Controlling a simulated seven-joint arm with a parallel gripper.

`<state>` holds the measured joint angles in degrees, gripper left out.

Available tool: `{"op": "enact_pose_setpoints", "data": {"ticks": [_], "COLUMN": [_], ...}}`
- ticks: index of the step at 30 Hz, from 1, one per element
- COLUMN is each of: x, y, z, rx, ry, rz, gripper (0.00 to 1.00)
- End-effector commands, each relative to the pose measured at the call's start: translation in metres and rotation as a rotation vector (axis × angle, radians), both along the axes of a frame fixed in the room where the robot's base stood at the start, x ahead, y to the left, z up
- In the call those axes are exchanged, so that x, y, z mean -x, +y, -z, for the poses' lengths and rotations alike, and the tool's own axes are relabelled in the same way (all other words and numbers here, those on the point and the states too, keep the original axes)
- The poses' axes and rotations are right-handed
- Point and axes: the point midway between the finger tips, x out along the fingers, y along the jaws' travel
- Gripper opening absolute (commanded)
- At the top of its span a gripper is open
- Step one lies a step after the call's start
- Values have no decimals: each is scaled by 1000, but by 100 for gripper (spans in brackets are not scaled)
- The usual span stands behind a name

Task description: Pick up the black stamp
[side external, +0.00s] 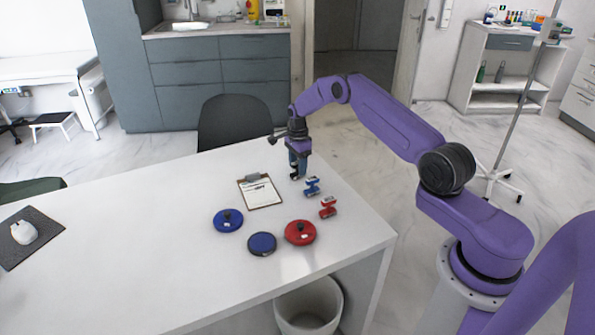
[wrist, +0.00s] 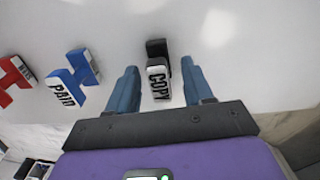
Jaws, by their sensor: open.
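The black stamp (wrist: 158,80) stands on the white table with a white label reading COPY. In the wrist view it lies between the two blue fingers of my gripper (wrist: 160,68), with a gap on each side. In the side view my gripper (side external: 299,168) points down at the table's far right part, behind the blue stamp. The black stamp (side external: 294,177) is partly hidden there by the fingers. My gripper is open and holds nothing.
A blue stamp (side external: 312,186) and a red stamp (side external: 328,207) stand close by. A clipboard (side external: 260,192) lies to the left. A blue round pad (side external: 228,220), a dark blue one (side external: 262,243) and a red one (side external: 300,232) lie nearer the front. The table's left middle is clear.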

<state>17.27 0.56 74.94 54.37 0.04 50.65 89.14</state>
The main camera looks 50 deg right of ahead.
Motion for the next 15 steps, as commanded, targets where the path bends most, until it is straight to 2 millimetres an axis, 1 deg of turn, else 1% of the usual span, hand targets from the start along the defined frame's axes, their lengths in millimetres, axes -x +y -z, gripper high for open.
{"op": "enact_pose_setpoints", "data": {"ticks": [2, 3, 5, 6, 7, 8, 15], "x": [0, 0, 0, 0, 0, 0, 0], "y": [0, 0, 0, 0, 0, 0, 0], "z": [0, 0, 0, 0, 0, 0, -1], "rx": [0, 0, 0, 0, 0, 0, 0], "ry": [0, 0, 0, 0, 0, 0, 0], "rz": [0, 0, 0, 0, 0, 0, 0], "gripper": [51, 45, 25, 12, 2, 0, 0]}}
